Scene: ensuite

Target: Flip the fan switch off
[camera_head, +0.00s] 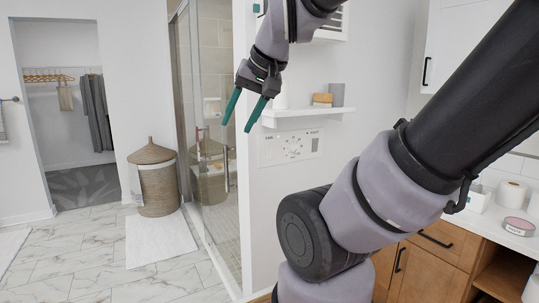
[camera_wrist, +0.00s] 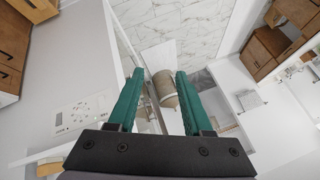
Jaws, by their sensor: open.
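A white control panel (camera_head: 290,148) is on the white wall below a small shelf. It has small markings, a round dial-like pattern in the middle and a small grey rectangle at its right end. The lettering is too small to read, so I cannot tell which part is the fan switch or how it is set. The panel also shows tilted at the left in the wrist view (camera_wrist: 84,112). My gripper (camera_head: 237,127) is open and empty, its green fingers pointing down, to the left of the panel and apart from it. Both fingers show in the wrist view (camera_wrist: 160,73).
The shelf (camera_head: 300,114) juts out above the panel and holds small boxes. A glass shower enclosure (camera_head: 212,150) stands left of the wall. A wicker basket (camera_head: 156,185) stands on the marble floor. Wooden cabinets (camera_head: 430,262) with a counter are at the right.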

